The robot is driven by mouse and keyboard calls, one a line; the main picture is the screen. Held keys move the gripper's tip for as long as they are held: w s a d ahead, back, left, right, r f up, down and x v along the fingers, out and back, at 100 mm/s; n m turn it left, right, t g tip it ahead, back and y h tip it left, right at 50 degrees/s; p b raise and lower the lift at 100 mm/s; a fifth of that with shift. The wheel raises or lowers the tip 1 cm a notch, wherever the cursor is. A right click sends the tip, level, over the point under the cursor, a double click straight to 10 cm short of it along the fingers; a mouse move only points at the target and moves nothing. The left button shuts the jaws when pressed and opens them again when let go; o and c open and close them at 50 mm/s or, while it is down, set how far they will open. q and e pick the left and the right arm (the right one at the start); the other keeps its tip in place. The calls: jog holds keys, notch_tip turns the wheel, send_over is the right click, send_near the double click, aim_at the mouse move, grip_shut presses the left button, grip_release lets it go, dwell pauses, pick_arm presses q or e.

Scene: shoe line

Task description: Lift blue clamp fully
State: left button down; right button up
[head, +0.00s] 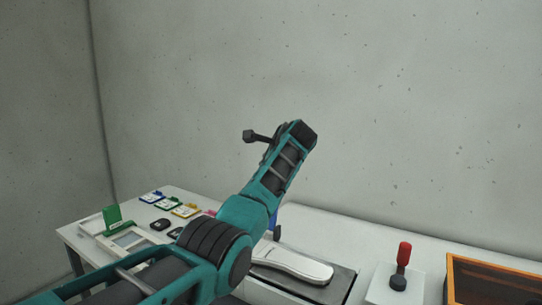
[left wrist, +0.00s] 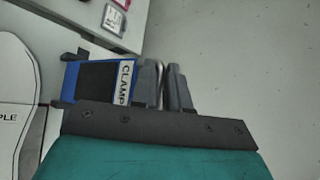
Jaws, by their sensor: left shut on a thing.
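The blue clamp (left wrist: 70,83) shows in the left wrist view, with a dark panel and a white label reading CLAMP. My left gripper (left wrist: 163,86) is shut on it at the label's side, and the grip point itself is partly hidden. In the head view only a small blue piece of the clamp (head: 273,217) shows behind my teal left arm, which hides most of it and the fingers. I cannot tell there how far it is above the table. My right gripper is in neither view.
A white sole-shaped piece (head: 291,262) lies below my arm. To its right are a red-handled tool (head: 403,262) on a white pad and an orange-framed box (head: 490,282). Coloured cards (head: 184,210) and a green-backed stand (head: 112,217) are at left. A wall stands behind.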

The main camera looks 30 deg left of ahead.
pick_arm(q)
jog(key=shift+w+a+f, duration=0.15)
jog(key=shift+f, duration=0.3)
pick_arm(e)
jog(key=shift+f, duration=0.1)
pick_arm(q)
jog(key=c, duration=1.6)
grip_release()
jog(key=o, duration=0.4)
jog(key=shift+w+f, duration=0.15)
jog(key=shift+w, duration=0.05)
jog(key=shift+d, duration=0.2)
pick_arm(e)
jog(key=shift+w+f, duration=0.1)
pick_arm(q)
jog(key=shift+s+d+r, duration=0.15)
jog(key=shift+d+r, duration=0.05)
jog(key=shift+d, duration=0.25)
jog(key=v, duration=0.4)
jog(key=r+v, duration=0.1)
jog(key=v, duration=0.3)
jog(key=b+v, duration=0.1)
jog(key=v, duration=0.3)
jog(key=shift+s+a+r, duration=0.15)
jog(key=shift+r, duration=0.2)
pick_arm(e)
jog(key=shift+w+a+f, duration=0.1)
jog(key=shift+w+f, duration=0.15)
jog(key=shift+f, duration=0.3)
